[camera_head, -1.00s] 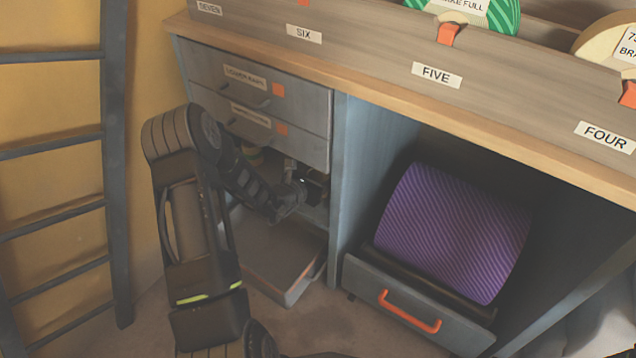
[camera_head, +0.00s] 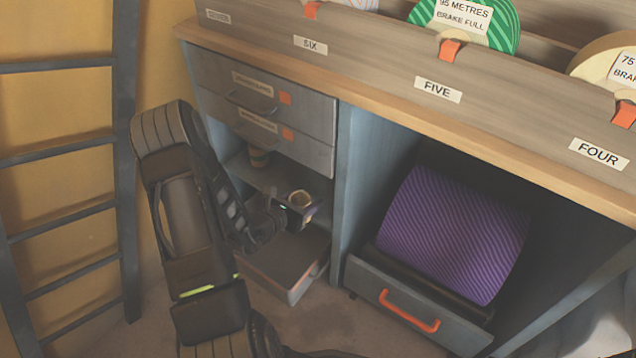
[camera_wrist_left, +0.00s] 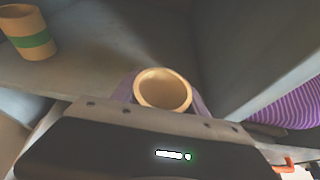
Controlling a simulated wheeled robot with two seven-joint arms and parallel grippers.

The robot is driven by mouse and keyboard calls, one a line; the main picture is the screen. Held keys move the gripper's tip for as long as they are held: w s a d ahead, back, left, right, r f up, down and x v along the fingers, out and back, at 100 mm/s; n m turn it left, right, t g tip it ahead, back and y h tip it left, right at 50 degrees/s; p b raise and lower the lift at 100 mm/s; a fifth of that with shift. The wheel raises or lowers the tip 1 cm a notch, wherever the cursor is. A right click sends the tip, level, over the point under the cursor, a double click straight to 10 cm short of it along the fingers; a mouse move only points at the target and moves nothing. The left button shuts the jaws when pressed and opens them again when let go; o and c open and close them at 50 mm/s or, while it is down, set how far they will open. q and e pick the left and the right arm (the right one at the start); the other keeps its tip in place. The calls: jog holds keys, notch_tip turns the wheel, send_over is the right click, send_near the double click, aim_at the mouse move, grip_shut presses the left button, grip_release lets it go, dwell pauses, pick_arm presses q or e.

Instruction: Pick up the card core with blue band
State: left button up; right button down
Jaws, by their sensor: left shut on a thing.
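My left gripper (camera_head: 288,212) reaches into the open shelf bay under the two drawers and is shut on a tan card core (camera_head: 299,198). In the left wrist view the core's round open end (camera_wrist_left: 162,90) faces the camera, just beyond the gripper body (camera_wrist_left: 150,145). Lavender shapes flank it, and I cannot tell whether these are fingers or core. Its band is hidden, so I cannot confirm the blue. My right gripper is not in view.
Two grey drawers (camera_head: 262,107) sit above the bay. A low tray or drawer (camera_head: 300,282) juts out below it. A blue-grey upright (camera_head: 348,190) divides the bay from a purple striped roll (camera_head: 455,235). A ladder (camera_head: 125,190) stands at left.

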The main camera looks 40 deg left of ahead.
pick_arm(q)
jog(key=s+p, duration=0.1)
jog(key=s, duration=0.7)
jog(key=shift+s, duration=0.15)
dwell(0.4)
